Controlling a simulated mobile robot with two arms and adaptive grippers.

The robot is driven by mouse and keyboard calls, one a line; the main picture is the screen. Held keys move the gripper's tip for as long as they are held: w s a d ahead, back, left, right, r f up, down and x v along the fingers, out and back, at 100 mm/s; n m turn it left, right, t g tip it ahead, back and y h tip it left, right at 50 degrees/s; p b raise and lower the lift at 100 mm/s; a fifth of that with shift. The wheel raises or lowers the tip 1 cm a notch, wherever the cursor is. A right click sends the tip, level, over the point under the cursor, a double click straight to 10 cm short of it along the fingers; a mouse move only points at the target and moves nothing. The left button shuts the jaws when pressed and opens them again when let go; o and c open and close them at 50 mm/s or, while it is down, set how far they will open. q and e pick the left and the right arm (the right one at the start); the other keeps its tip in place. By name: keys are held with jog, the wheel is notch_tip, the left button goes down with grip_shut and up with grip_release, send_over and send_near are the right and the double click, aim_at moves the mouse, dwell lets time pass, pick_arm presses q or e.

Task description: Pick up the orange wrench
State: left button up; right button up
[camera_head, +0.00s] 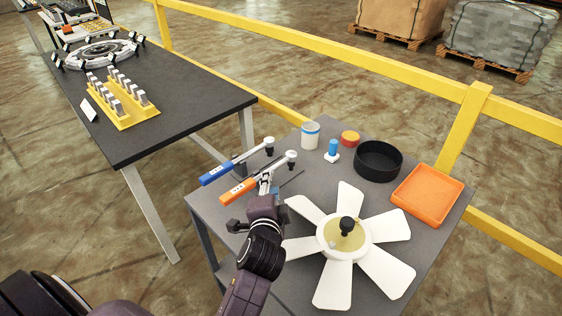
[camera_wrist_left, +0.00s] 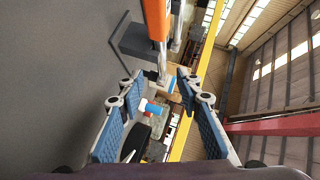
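The orange wrench (camera_head: 238,191) lies near the left edge of the grey table, its orange handle to the left and its dark-tipped head to the right. In the left wrist view the orange wrench (camera_wrist_left: 155,22) shows at the top, its shaft running down toward the gap between the fingertips. My left gripper (camera_head: 266,182) is close to the wrench's shaft in the head view. In the left wrist view my left gripper (camera_wrist_left: 158,92) has its blue-padded fingers apart, with nothing clamped between them. My right gripper is not in view.
A blue-handled wrench (camera_head: 218,173) lies just behind the orange one. A white fan (camera_head: 297,248) fills the table's front right. A white cup (camera_head: 310,135), black bowl (camera_head: 378,161) and orange tray (camera_head: 427,196) stand farther back. A yellow rail (camera_head: 330,46) runs behind.

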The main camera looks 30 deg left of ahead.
aim_at(274, 169)
pick_arm(q)
jog(key=shift+w+a+f, duration=0.1)
jog(key=shift+w+a, duration=0.05)
jog(key=shift+w, duration=0.25)
jog(key=x, duration=0.3)
jog(key=shift+r, duration=0.2)
jog(key=x, duration=0.2)
jog(key=shift+w+f+p, duration=0.15)
jog(key=shift+w+p, duration=0.1)
jog(key=shift+p, duration=0.05)
jog(key=shift+w+a+f, duration=0.1)
jog(key=shift+w+a, duration=0.15)
jog(key=c, duration=0.7)
grip_shut()
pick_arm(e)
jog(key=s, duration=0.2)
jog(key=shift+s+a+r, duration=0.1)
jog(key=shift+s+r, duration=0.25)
